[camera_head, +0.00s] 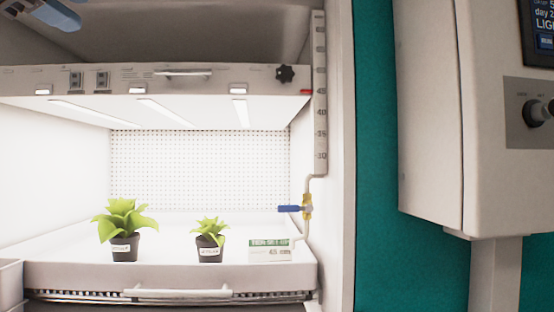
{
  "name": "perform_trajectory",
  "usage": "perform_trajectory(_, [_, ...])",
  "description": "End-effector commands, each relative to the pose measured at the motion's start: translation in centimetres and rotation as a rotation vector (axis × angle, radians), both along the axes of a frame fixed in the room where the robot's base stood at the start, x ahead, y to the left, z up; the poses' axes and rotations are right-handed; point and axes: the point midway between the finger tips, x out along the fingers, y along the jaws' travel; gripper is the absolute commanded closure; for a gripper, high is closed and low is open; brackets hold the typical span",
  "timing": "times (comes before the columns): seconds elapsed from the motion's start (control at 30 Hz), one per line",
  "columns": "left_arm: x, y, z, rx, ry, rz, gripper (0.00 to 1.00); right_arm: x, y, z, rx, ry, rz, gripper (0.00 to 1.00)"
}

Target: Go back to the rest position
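Part of my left gripper (58,14) shows at the top left corner of the head view, in front of the chamber's upper part. It is cut off by the picture's edge, so I cannot tell whether it is open or shut. It is well above the plants and apart from them. My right gripper is not in view. A larger potted plant (124,226) and a smaller potted plant (210,238) stand upright on the white tray (170,272) of the lit chamber, both in black labelled pots.
A green and white card (270,249) stands on the tray's right side. A blue-handled valve (292,209) and a scale strip (320,95) are at the chamber's right edge. The lamp panel (215,78) hangs above. A control box (430,130) sticks out at right.

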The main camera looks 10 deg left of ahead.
Motion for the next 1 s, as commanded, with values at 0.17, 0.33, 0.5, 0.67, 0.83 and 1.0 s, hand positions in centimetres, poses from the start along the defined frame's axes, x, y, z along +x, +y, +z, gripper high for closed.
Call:
perform_trajectory(0.17, [4.2, -2.8, -4.2, 0.067, 0.069, -0.162, 0.62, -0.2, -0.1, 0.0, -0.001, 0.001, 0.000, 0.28])
perform_trajectory(0.33, [7.7, -5.7, -9.0, 0.110, 0.123, -0.353, 0.62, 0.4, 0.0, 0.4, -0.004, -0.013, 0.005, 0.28])
perform_trajectory(0.5, [11.0, -9.1, -15.7, 0.098, 0.167, -0.600, 0.62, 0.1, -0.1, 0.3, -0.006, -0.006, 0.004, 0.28])
perform_trajectory(0.67, [12.9, -11.8, -22.0, 0.014, 0.172, -0.815, 0.62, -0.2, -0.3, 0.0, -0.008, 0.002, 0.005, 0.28])
perform_trajectory(0.83, [13.9, -13.7, -28.1, -0.143, 0.140, -0.984, 0.62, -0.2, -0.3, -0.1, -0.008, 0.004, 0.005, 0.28])
perform_trajectory(1.0, [14.3, -14.6, -33.7, -0.350, 0.080, -1.070, 0.62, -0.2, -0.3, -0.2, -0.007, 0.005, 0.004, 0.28])
